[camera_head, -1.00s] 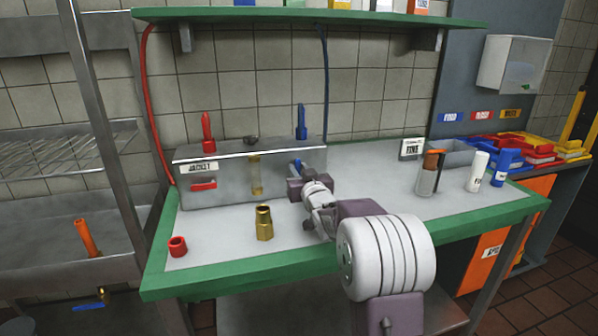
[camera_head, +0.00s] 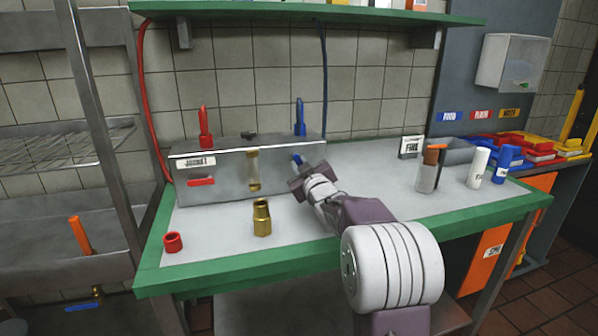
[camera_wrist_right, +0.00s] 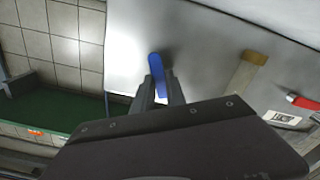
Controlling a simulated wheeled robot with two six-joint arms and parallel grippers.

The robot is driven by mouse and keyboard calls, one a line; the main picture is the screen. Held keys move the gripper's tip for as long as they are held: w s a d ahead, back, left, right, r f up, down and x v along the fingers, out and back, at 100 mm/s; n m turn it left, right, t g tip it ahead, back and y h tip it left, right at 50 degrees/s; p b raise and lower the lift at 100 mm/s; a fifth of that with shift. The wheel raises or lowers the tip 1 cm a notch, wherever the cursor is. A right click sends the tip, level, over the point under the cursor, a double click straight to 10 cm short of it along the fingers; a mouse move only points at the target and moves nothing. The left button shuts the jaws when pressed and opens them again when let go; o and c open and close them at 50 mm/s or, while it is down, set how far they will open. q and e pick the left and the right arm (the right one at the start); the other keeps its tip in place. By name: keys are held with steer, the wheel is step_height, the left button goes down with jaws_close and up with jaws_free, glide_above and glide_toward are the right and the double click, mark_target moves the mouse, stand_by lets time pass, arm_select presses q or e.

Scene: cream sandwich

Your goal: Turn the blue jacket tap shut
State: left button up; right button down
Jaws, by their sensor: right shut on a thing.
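The steel jacket box (camera_head: 225,182) stands at the back left of the bench, with a "JACKET" label on its front. The blue tap (camera_head: 298,159) is at the right of its front face. In the right wrist view the blue tap handle (camera_wrist_right: 157,72) slants a little from upright. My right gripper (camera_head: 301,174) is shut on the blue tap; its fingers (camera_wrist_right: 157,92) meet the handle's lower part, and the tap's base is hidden. A red tap (camera_head: 201,182) sits at the left of the front. My left gripper is not in view.
A brass fitting (camera_head: 262,217) and a red ring (camera_head: 173,242) stand in front of the box. Red (camera_head: 205,128) and blue (camera_head: 300,118) hose fittings rise from its top. A holder (camera_head: 429,176) and two bottles stand at right.

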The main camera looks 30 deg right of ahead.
steer(key=shift+s+d+r+n+b, duration=0.15)
steer(key=shift+n+b, duration=0.75)
steer(key=shift+n, duration=1.15)
steer(key=shift+w+d+r+n+b, duration=0.25)
steer(key=shift+n+b, duration=0.6)
steer(key=shift+n, duration=1.25)
steer(key=shift+s+d+r+n+b, duration=0.1)
steer(key=shift+s+r+n+b, duration=0.15)
steer(key=shift+n+b, duration=1.25)
steer(key=shift+n+p, duration=0.6)
steer(key=shift+n, duration=0.05)
steer(key=c, duration=1.4)
jaws_free()
steer(key=shift+o, duration=0.2)
steer(key=shift+s+r, duration=0.1)
steer(key=v, duration=0.9)
steer(key=shift+p, duration=0.3)
